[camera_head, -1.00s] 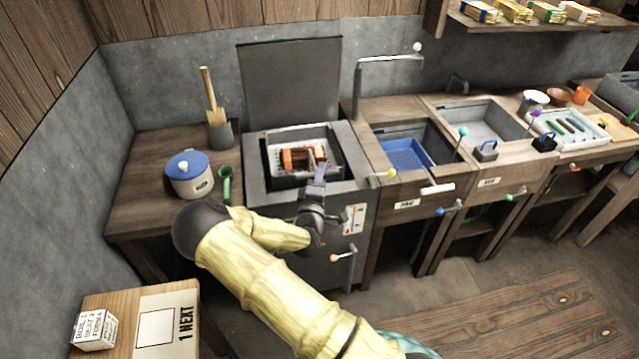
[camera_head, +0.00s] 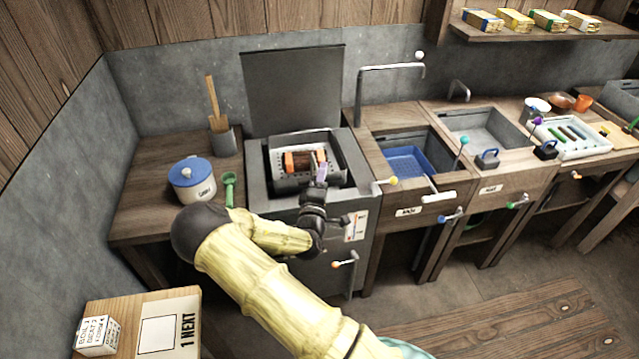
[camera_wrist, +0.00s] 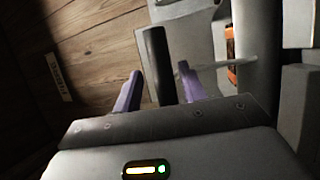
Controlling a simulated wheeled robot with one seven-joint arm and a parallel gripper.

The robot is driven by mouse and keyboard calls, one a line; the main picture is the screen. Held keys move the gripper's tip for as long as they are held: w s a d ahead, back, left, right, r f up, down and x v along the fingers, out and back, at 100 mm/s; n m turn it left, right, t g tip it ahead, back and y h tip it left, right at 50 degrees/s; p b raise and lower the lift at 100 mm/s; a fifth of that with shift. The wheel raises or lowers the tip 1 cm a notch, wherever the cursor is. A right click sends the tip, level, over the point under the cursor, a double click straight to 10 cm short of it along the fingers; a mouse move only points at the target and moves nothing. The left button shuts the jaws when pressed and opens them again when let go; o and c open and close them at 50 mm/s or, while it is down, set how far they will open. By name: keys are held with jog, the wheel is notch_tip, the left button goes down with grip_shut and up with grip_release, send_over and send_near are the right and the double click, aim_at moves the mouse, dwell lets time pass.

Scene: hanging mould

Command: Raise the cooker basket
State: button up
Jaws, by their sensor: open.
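The cooker basket (camera_head: 330,157) is a light perforated tray inside the grey cooker (camera_head: 258,190), whose lid (camera_head: 293,90) stands open behind it. Orange and dark brown pieces (camera_head: 303,160) lie in the basket. My gripper (camera_head: 321,172) is at the front edge of the cooker opening, over the basket's near side. In the wrist view my gripper (camera_wrist: 160,90) shows two purple fingers, apart. My arm hides part of the cooker front.
A blue-lidded pot (camera_head: 192,180), a green scoop (camera_head: 229,188) and a holder with a wooden paddle (camera_head: 221,138) stand left of the cooker. Sinks with a blue basket (camera_head: 408,162) are to the right. A lever with an orange knob (camera_head: 337,264) sticks out from the cooker front.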

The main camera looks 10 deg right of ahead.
jog(key=b+v, duration=0.4)
jog(key=v, duration=1.3)
jog(key=shift+s, duration=0.2)
jog(key=d+f+m+g+y+p, duration=0.2)
jog(key=d+f+m+g, duration=0.25)
jog(key=m+g, duration=0.5)
jog(key=s+d+r+m+g+y+p, duration=0.1)
jog(key=s+r+g+y, duration=0.4)
jog(key=s+r, duration=0.8)
notch_tip(320, 180, up, 2)
jog(key=shift+s+d+r+m+g+y+p, duration=0.15)
jog(key=shift+d+r+m+g+y+p, duration=0.2)
jog(key=shift+m+g+p, duration=0.6)
jog(key=shift+a+f, duration=0.1)
dwell(0.3)
